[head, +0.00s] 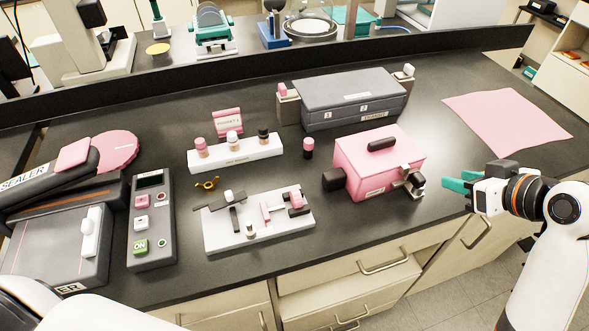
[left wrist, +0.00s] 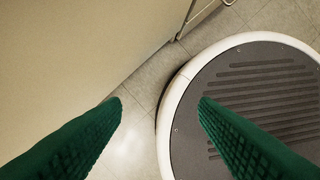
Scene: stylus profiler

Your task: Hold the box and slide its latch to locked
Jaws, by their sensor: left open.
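A pink box (head: 378,160) with a black handle on its lid stands near the front of the dark bench, right of the middle. A dark and metal latch part (head: 410,184) sits on its right front side; its exact position is too small to read. A black knob-like block sticks out at its left. My right gripper (head: 455,183) is to the right of the box, apart from it, with its teal fingers spread and empty, pointing left. My left gripper (left wrist: 160,102) shows in the left wrist view, open and empty, above the floor.
A long grey case (head: 352,98) stands behind the pink box. A white fixture plate (head: 258,238), a rack of small bottles (head: 236,152) and a control box (head: 151,220) stand to the left. A pink sheet (head: 508,122) lies at right.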

